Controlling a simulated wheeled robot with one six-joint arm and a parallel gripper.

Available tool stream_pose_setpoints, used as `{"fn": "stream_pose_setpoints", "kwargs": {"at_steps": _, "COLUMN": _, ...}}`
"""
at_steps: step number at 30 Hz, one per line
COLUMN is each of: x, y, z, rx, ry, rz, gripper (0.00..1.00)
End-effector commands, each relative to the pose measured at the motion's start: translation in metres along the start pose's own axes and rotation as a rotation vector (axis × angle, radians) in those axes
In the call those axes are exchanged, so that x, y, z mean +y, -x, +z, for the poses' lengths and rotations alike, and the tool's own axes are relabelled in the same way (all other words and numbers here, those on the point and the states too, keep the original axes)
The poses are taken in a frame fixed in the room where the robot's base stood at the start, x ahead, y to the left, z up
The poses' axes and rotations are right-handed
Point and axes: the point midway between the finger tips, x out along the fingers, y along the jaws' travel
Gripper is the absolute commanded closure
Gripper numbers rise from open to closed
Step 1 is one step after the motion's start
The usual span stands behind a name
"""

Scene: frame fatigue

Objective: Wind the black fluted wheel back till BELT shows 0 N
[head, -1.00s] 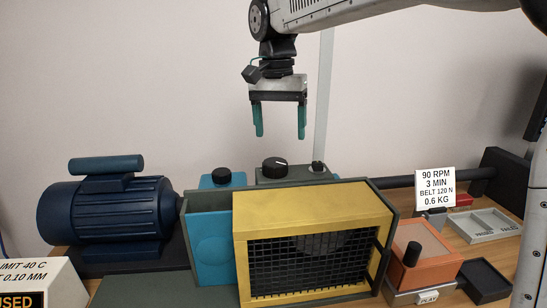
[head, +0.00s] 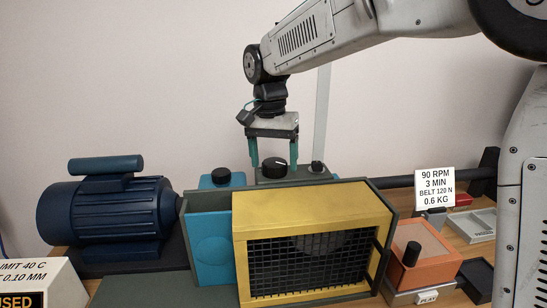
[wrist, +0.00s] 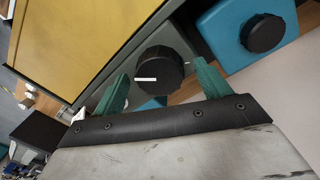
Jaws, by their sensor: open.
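The black fluted wheel (head: 274,167) sits on top of a grey-green housing behind the yellow guard. It has a white index mark, clear in the wrist view (wrist: 160,73). My gripper (head: 273,164) is open, pointing down, with its green fingers on either side of the wheel in the head view. In the wrist view the wheel appears between and beyond the two fingertips (wrist: 159,80), with gaps on both sides; I cannot tell how far the tips are above it.
A yellow guard (head: 300,212) with a black mesh stands in front. A blue box with another black knob (head: 221,175) is to the left, and a small black knob (head: 317,167) is close to the right. A blue motor (head: 118,212) stands at far left. An orange box (head: 425,255) is at right.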

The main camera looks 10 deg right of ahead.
Motion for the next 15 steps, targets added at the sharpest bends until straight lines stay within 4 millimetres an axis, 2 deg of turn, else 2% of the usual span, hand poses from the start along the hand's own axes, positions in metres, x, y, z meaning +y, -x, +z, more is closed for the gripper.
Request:
{"fn": "stream_pose_setpoints", "kwargs": {"at_steps": 1, "x": 0.0, "y": 0.0001, "z": 0.0, "rx": 0.0, "ry": 0.0, "rz": 0.0, "gripper": 0.27}}
{"fn": "stream_pose_setpoints", "kwargs": {"at_steps": 3, "x": 0.0, "y": 0.0002, "z": 0.0, "rx": 0.0, "ry": 0.0, "rz": 0.0, "gripper": 0.46}}
{"fn": "stream_pose_setpoints", "kwargs": {"at_steps": 6, "x": 0.0, "y": 0.0003, "z": 0.0, "rx": 0.0, "ry": 0.0, "rz": 0.0, "gripper": 0.69}}
{"fn": "stream_pose_setpoints", "kwargs": {"at_steps": 15, "x": 0.0, "y": 0.0006, "z": 0.0001, "rx": 0.002, "ry": 0.023, "rz": -0.001, "gripper": 0.69}}
